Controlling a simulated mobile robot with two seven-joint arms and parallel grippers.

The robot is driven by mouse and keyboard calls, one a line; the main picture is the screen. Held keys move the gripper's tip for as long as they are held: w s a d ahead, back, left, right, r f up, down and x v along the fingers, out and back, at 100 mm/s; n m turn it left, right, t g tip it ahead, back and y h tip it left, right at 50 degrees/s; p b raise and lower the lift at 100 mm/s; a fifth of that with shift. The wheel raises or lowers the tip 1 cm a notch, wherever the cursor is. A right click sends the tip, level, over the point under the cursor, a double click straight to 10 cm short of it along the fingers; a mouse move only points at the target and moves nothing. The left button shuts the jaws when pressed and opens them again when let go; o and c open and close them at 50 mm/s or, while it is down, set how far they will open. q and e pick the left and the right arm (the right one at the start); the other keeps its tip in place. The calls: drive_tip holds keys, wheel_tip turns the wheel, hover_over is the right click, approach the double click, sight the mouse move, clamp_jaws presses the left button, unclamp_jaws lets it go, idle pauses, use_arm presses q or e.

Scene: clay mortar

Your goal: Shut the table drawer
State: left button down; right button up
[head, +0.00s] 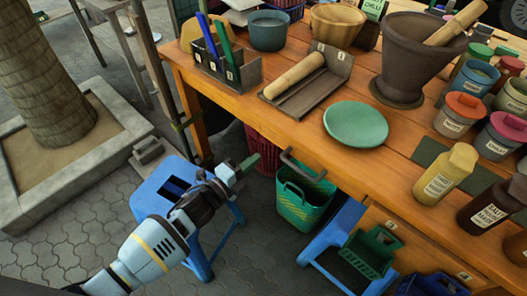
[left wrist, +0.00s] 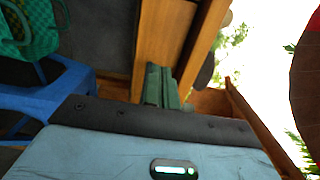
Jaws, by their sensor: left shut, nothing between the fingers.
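The wooden table (head: 300,128) runs from the upper left to the lower right in the head view. A dark bar handle (head: 302,166) juts out just below its front edge; the drawer's front and how far it stands open cannot be made out there. My left gripper (head: 246,165) is in front of the table, left of the handle and apart from it, with its green fingers shut and empty. The left wrist view shows the shut fingers (left wrist: 161,87) beside orange-brown wood (left wrist: 158,35); which part of the table this is, I cannot tell. My right gripper is out of view.
A blue stool (head: 165,185) stands beneath my left arm. A green basket (head: 305,198) hangs or stands under the handle. A green plate (head: 356,124), a mortar (head: 410,60) and several jars crowd the tabletop. Paved floor (head: 80,245) is free at lower left.

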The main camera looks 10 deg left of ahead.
use_arm(q)
drive_tip(key=shift+v, duration=2.6)
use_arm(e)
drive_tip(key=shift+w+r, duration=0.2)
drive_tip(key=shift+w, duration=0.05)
use_arm(q)
drive_tip(key=shift+s+f, duration=0.1)
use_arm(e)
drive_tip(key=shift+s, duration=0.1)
